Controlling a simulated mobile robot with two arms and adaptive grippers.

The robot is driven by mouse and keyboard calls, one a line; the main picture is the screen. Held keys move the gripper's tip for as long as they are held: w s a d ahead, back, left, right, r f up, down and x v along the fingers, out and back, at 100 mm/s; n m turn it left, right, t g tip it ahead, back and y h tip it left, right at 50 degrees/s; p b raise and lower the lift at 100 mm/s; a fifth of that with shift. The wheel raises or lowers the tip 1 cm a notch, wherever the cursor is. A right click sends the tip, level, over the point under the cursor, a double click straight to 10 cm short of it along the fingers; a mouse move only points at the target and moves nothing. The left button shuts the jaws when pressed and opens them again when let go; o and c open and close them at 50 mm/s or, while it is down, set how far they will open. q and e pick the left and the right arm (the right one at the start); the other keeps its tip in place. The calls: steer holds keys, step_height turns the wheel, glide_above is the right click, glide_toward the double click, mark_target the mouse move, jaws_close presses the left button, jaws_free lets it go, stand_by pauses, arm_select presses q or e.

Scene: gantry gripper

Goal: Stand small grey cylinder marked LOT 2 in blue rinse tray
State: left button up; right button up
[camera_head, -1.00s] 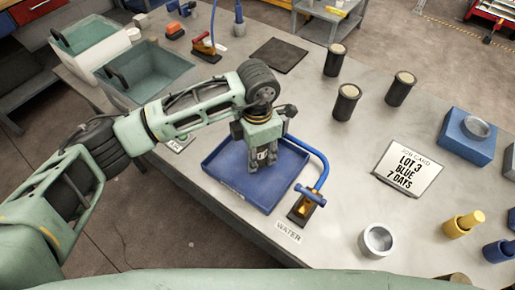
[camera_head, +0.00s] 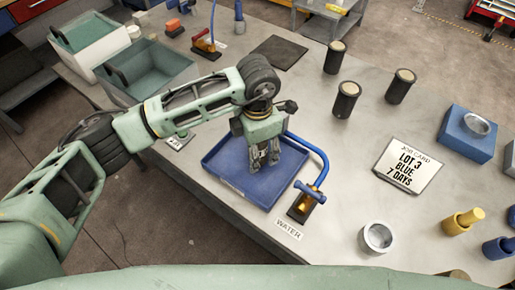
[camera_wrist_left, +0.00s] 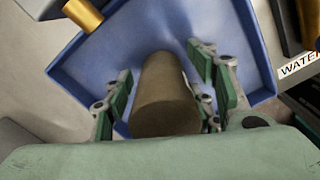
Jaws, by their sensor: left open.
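A plain grey-brown cylinder (camera_wrist_left: 165,95) is between the fingers of my left gripper in the left wrist view, its top end toward the camera. It appears upright on the floor of the blue tray (camera_head: 222,150); its base contact is hard to see. No marking shows on its visible side. My left gripper (camera_head: 263,166) is open above the tray, fingers spread on both sides of the cylinder; the wrist view shows the finger pads (camera_wrist_left: 160,85) apart from it. In the head view the fingers mostly hide the cylinder. My right gripper is not in view.
A blue tap (camera_head: 310,190) stands at the tray's right, beside a WATER label (camera_head: 288,230). Several black moulds (camera_head: 334,57) stand behind. A job card (camera_head: 409,165) reads LOT 3, BLUE, 7 DAYS. A metal cup (camera_head: 377,238) stands at front right.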

arm_select(q)
step_height(320, 180, up, 11)
steer(key=b, duration=0.3)
steer(key=shift+f, duration=0.1)
steer(key=shift+r, duration=0.45)
steer(key=shift+f, duration=0.1)
